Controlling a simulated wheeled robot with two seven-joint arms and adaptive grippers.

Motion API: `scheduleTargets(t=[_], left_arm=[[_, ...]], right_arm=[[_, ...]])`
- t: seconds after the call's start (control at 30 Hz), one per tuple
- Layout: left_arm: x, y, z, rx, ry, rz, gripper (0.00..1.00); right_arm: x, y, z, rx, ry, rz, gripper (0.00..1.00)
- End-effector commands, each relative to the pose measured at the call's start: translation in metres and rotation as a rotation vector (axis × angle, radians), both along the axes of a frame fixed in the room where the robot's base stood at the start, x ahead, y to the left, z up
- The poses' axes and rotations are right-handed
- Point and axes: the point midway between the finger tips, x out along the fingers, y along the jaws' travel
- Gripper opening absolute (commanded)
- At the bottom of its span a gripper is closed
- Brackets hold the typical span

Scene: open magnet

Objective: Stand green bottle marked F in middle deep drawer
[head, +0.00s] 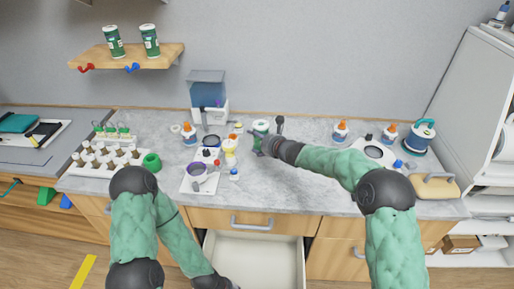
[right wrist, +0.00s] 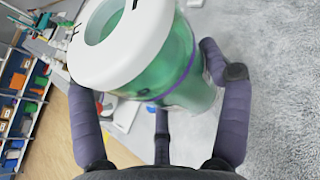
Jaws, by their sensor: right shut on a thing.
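My right gripper (head: 268,145) is shut on a green bottle (head: 260,127) with a white top, above or at the grey worktop. In the right wrist view, the fingers (right wrist: 160,110) close around the see-through green bottle (right wrist: 168,75). Its white ring-shaped cap bears part of a black mark; I cannot read the letter. An open drawer (head: 255,262) with a bare pale inside sticks out below the worktop, in the middle. My left arm reaches down to the drawer's left front, and its gripper is mostly cut off at the bottom edge of the head view.
A coffee-machine-like device (head: 208,95), glue bottles (head: 340,131) and a white tray (head: 198,177) crowd the worktop. A rack of vials (head: 105,160) is at left.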

Motion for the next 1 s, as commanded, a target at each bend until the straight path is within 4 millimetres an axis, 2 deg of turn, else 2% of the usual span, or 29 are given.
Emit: scheduleTargets(t=[0.17,0.57,0.83,1.0], left_arm=[[0.0,0.0,0.007,0.0,0.001,0.0,0.4],[0.0,0.0,0.025,0.0,0.001,0.0,0.4],[0.0,0.0,0.025,0.0,0.001,0.0,0.4],[0.0,0.0,0.025,0.0,0.001,0.0,0.4]], right_arm=[[0.014,-0.01,-0.005,-0.001,-0.001,-0.001,0.29],[0.061,-0.061,-0.036,0.001,-0.002,-0.002,0.29],[0.084,-0.085,-0.076,-0.001,-0.002,0.0,0.29],[0.093,-0.094,-0.088,0.001,-0.003,0.001,0.29]])
